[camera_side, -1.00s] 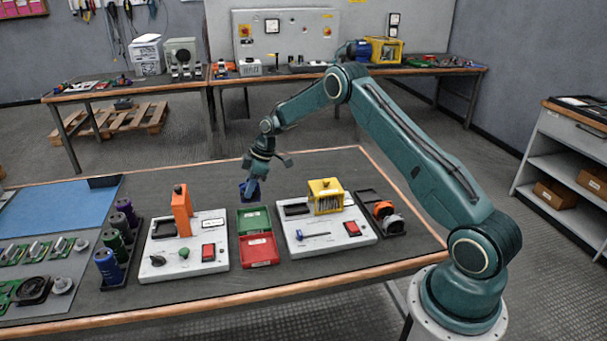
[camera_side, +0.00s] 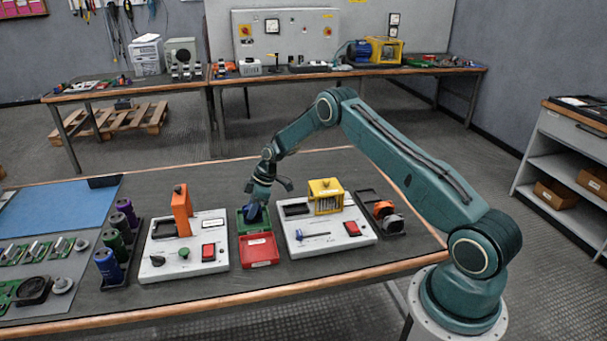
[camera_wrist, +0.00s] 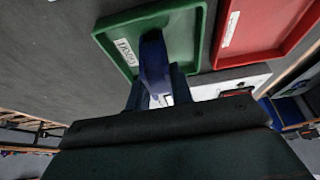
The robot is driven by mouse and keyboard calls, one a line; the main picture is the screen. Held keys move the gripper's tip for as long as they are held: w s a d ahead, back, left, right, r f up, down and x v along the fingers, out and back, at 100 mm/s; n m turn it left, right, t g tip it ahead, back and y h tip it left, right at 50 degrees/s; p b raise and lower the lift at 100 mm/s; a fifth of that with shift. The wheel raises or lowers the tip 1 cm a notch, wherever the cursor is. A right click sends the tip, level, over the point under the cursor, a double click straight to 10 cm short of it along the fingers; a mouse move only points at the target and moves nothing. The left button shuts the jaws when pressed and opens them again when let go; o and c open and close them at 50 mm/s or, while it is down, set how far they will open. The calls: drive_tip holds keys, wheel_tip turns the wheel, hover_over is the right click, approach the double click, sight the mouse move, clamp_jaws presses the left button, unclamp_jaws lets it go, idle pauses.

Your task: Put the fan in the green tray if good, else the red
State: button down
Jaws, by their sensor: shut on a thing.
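My gripper (camera_side: 257,200) is shut on a dark blue part, the fan (camera_side: 252,213), and holds it over the green tray (camera_side: 267,226). In the wrist view the blue fan (camera_wrist: 154,60) stands edge-on between the fingers, overlapping the near side of the green tray (camera_wrist: 118,22). I cannot tell whether it touches the tray floor. The red tray (camera_side: 261,251) lies in front of the green one and looks empty; it also shows at upper right in the wrist view (camera_wrist: 265,28).
A white test station with an orange block (camera_side: 181,211) stands left of the trays. Another with a yellow housing (camera_side: 325,194) stands right. A dark holder with orange and grey parts (camera_side: 384,212) is farther right. Several cylindrical capacitors (camera_side: 118,235) stand at left.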

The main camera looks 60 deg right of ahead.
drive_tip(key=shift+f, duration=0.2)
drive_tip(key=c, duration=1.2)
unclamp_jaws()
drive_tip(key=shift+c, duration=0.2)
drive_tip(key=shift+r, duration=0.1)
drive_tip(key=v, duration=1.2)
